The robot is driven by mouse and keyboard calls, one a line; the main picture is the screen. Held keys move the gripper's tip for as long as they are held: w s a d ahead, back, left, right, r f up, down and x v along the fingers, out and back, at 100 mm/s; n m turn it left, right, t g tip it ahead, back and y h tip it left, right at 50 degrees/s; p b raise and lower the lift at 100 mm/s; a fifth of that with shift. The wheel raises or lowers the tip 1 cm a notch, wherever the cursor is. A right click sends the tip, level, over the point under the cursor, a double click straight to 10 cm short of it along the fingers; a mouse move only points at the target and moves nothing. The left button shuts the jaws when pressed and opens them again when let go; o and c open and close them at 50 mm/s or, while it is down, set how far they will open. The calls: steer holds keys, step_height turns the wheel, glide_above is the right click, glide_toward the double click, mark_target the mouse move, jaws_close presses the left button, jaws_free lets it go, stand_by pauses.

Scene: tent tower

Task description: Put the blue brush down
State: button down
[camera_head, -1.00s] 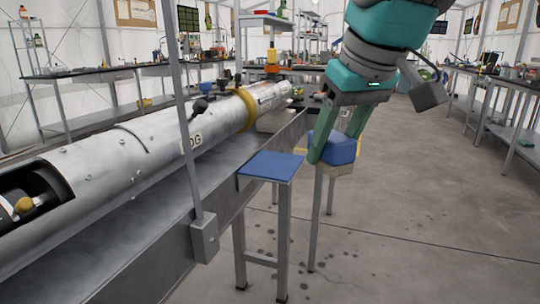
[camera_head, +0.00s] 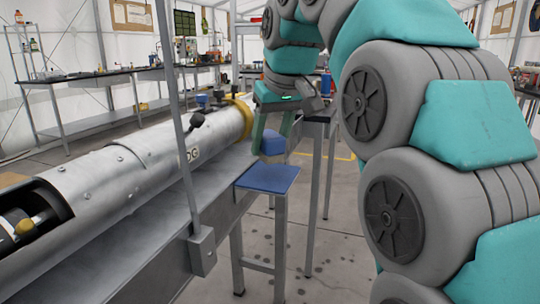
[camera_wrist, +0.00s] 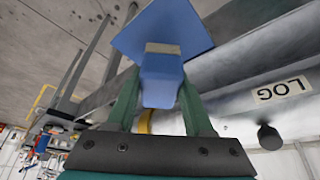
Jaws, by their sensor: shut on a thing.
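The blue brush (camera_head: 273,143) is a blue block held in my gripper (camera_head: 268,138) in the head view. The wrist view shows the brush (camera_wrist: 162,82) with a pale bristle end between the two green fingers of my gripper (camera_wrist: 160,92), which is shut on it. A small stand with a flat blue top (camera_head: 268,180) stands beside the bench. In the head view the brush appears just behind and above this top; in the wrist view the blue top (camera_wrist: 185,28) lies beyond the bristle end. I cannot tell whether they touch.
A long metal cylinder marked LOG (camera_head: 135,170) lies on a grey bench (camera_head: 150,240) to the left. A grey upright post (camera_head: 180,120) rises in front of it. Another table (camera_head: 318,118) stands close behind the brush. Cluttered workbenches line the tent walls.

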mark_target(275, 137)
steer(key=shift+f, duration=1.65)
steer(key=shift+f, duration=0.2)
steer(key=shift+c, duration=1.4)
jaws_free()
steer(key=shift+r, duration=0.1)
steer(key=shift+v, duration=3.85)
